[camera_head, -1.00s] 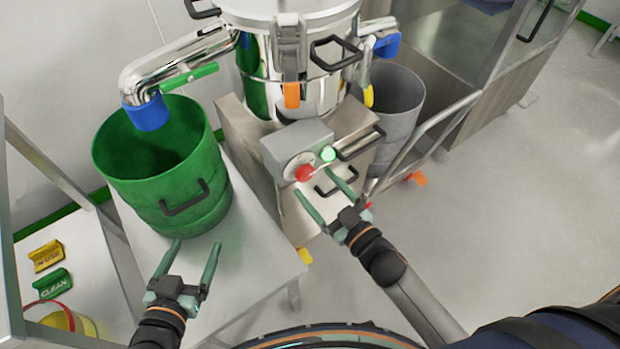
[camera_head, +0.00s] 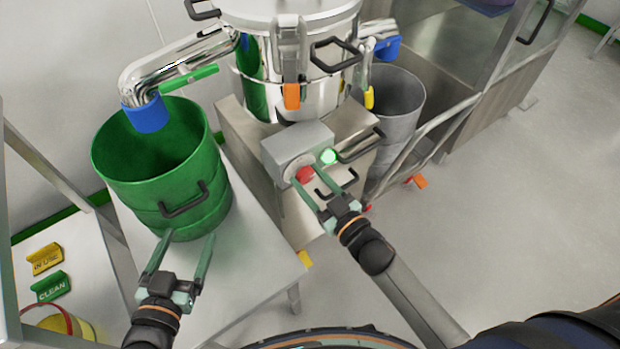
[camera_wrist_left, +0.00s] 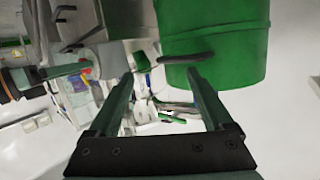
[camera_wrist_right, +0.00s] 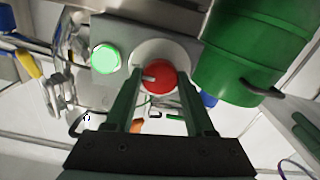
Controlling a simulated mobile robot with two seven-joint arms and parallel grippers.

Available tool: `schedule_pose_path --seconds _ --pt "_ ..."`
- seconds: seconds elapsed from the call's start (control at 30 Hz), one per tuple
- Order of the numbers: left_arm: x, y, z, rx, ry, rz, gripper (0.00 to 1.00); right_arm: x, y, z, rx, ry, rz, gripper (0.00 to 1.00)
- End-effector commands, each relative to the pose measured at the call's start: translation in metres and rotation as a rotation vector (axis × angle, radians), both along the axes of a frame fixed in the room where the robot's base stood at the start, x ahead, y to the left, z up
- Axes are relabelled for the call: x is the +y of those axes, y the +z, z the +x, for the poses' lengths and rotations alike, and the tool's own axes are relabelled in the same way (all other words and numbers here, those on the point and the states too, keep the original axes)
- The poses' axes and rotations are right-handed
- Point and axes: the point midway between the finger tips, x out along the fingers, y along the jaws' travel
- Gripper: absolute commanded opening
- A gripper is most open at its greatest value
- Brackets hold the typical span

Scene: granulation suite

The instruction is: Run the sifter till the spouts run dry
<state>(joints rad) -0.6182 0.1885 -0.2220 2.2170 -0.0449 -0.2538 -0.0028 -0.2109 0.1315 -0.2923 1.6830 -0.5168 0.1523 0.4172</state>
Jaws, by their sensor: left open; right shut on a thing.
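The steel sifter (camera_head: 310,60) stands at the back centre. On its control box (camera_head: 285,145) are a red knob (camera_head: 305,174) on a pale round plate and a lit green button (camera_head: 328,156). My right gripper (camera_head: 322,186) is shut on the red knob, which shows between its fingers in the right wrist view (camera_wrist_right: 158,78). My left gripper (camera_head: 182,262) is open and empty, in front of the green drum (camera_head: 170,190). The left spout (camera_head: 170,65) ends in a blue sleeve over the green drum. The right spout (camera_head: 378,30) has a blue end above the grey bin (camera_head: 400,100). No flow is visible.
The green drum stands on a pale low platform (camera_head: 255,270). A yellow sign (camera_head: 45,260) and a green CLEAN sign (camera_head: 50,287) lie at the left, above a yellow bucket (camera_head: 60,322). Open floor (camera_head: 530,200) lies at the right.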

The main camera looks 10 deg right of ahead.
Motion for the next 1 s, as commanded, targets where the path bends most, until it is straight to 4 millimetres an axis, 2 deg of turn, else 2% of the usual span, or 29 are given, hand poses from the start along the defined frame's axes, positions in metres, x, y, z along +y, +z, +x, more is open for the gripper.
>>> schedule_pose_path --seconds 0.03,0.37,0.77,0.9,1.0 --pt "0.0 0.0 0.0 0.0 0.0 0.0 0.84 0.0 0.0 0.0 0.0 0.0 0.0 0.36" --pt "0.0 0.0 0.0 0.001 0.0 0.0 0.84 0.0 0.0 0.0 0.0 0.0 0.0 0.0" --pt "0.0 -0.007 -0.002 0.035 0.001 0.0 0.84 0.0 0.0 0.0 -0.029 0.0 -0.073 0.0" --pt "0.001 -0.021 -0.008 0.098 0.004 0.006 0.84 0.0 0.001 0.0 -0.064 0.0 -0.156 0.0" --pt "-0.002 -0.043 -0.02 0.187 0.012 -0.006 0.84 0.0 0.001 0.0 -0.095 0.0 -0.234 0.0"
